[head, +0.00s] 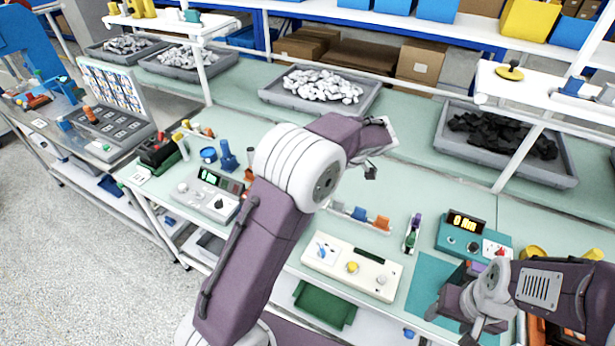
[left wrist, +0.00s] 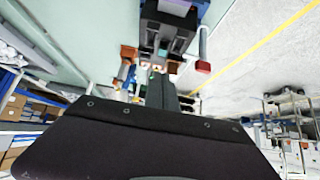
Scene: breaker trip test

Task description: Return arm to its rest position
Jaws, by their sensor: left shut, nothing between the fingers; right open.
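My left arm (head: 262,235) rises through the middle of the head view and bends right at its white joint. Its end hangs over the bench, and my left gripper (head: 371,170) shows only in small part there, shut and empty. The left wrist view is largely filled by a dark part of my own arm, with the fingertips hard to make out. My right gripper (head: 458,322) is open at the lower right, over a teal mat (head: 428,285). It is just in front of the teal meter (head: 473,240), whose display reads "0 Nm".
A cream panel (head: 352,268) with a yellow knob lies on the bench between my arms. A rail (head: 358,215) with small coloured parts stands behind it. Grey trays of white pieces (head: 318,90) and dark pieces (head: 503,140) are farther back. A grey tester (head: 210,195) sits left of my left arm.

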